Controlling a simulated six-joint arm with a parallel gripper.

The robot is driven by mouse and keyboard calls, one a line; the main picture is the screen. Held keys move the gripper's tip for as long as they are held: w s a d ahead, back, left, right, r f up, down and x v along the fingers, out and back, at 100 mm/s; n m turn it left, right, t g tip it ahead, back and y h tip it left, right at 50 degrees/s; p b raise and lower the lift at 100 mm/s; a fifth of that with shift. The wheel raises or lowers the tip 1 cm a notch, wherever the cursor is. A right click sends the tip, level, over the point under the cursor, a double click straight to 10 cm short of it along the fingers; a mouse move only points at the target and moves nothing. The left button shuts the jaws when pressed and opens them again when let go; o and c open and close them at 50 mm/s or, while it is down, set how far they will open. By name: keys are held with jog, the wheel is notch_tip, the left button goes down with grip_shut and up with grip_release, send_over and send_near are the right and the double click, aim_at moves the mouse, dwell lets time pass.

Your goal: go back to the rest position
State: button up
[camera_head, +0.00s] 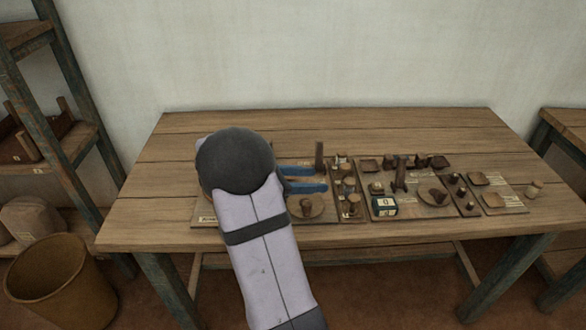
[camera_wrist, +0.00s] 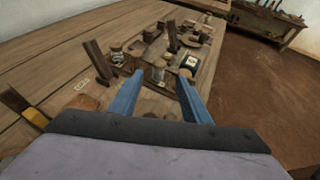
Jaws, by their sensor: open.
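My gripper (camera_head: 307,179) shows in the head view as two blue fingers pointing right, with a gap between them, over the left part of the wooden table (camera_head: 200,122). The wrist view also shows my gripper (camera_wrist: 158,92) with its blue fingers spread apart and nothing held between them. Small wooden pieces and a jar (camera_wrist: 117,56) stand beyond the fingertips. My arm covers the left part of the table's items in the head view. I cannot tell the exact height of the fingers above the table.
A dark upright post (camera_head: 319,156) stands near the fingers. Trays of small wooden pieces fill the right side. A shelf (camera_head: 62,150) and a bin (camera_head: 60,283) stand at left. The table's back strip is clear.

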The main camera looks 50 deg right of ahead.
jog(key=s+a+m+t+y+p, duration=0.2)
jog(key=a+m+y, duration=0.4)
jog(key=a, duration=1.2)
jog(key=s+a+m+t+y+p, duration=0.3)
jog(key=a+m+y+p, duration=0.3)
jog(key=a, duration=1.2)
jog(key=shift+s+f+m+y+p, duration=0.3)
jog(key=shift+s+f+m+p, duration=0.15)
jog(key=shift+s+m, duration=0.35)
jog(key=shift+a, duration=0.1)
